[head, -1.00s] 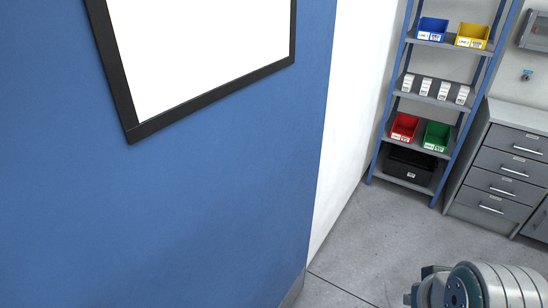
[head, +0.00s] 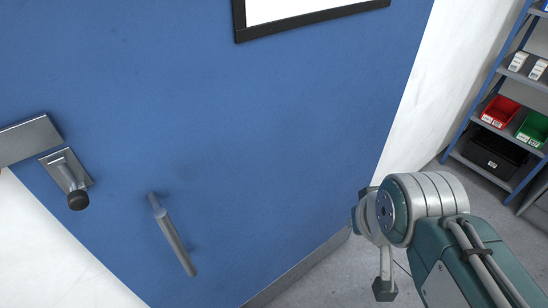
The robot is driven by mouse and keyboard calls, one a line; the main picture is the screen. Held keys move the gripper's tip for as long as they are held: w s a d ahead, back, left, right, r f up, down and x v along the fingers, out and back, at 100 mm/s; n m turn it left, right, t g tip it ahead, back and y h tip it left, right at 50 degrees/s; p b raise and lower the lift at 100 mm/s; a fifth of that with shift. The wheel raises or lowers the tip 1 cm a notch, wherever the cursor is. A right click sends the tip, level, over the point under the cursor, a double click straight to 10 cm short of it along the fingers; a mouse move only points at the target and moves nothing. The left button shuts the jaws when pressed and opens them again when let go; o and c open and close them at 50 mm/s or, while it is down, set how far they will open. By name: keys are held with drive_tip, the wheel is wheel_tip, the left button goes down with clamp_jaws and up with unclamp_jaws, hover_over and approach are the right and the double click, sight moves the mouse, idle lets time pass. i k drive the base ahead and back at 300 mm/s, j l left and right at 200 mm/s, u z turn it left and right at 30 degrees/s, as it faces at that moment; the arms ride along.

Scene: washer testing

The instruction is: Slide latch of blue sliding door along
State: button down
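The blue door (head: 230,130) fills most of the head view. The latch (head: 66,172) sits at its left edge: a small metal plate with a stem and a dark round knob. A wider metal plate (head: 28,138) is just above and left of it. A slanted metal bar handle (head: 174,240) is right of and below the latch. My gripper (head: 375,255) is on the right, well apart from the latch and handle, partly hidden behind my arm. A dark-tipped part hangs below it. Its opening cannot be made out.
A black-framed white panel (head: 310,14) is at the top of the blue surface. A grey strip (head: 300,275) runs along its foot. A shelf rack with red (head: 500,112) and green bins stands at the far right. Grey floor shows between.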

sight(78, 200)
drive_tip(key=j+u, duration=0.1)
drive_tip(key=u, duration=0.3)
drive_tip(key=j+u, duration=0.15)
drive_tip(key=u, duration=0.25)
drive_tip(key=j+u, duration=0.1)
drive_tip(key=u, duration=0.35)
drive_tip(key=j+u, duration=0.15)
drive_tip(key=u, duration=0.25)
